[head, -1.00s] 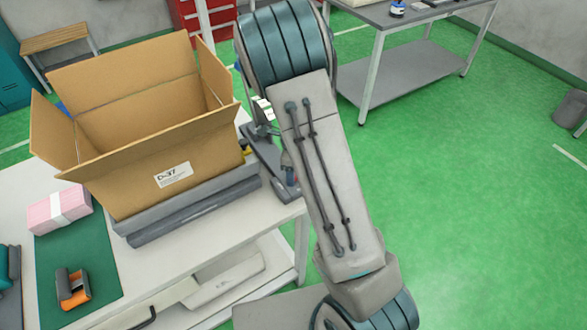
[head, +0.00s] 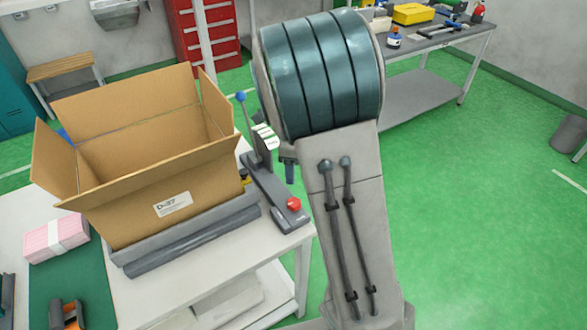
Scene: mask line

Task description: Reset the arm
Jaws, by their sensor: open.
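My arm stands upright in the right middle of the head view, a grey link with dark cables topped by a large teal-ringed joint. My gripper is not visible in this view. The arm is to the right of the workbench (head: 283,262) and apart from the open cardboard box (head: 190,188) on it.
The box, flaps up, sits on a grey base (head: 190,238). Beside it is a lever device with a blue knob (head: 240,97) and red button (head: 293,204). A pink pack (head: 55,237) and an orange-grey tool (head: 66,314) lie at left. Green floor (head: 480,220) is open at right.

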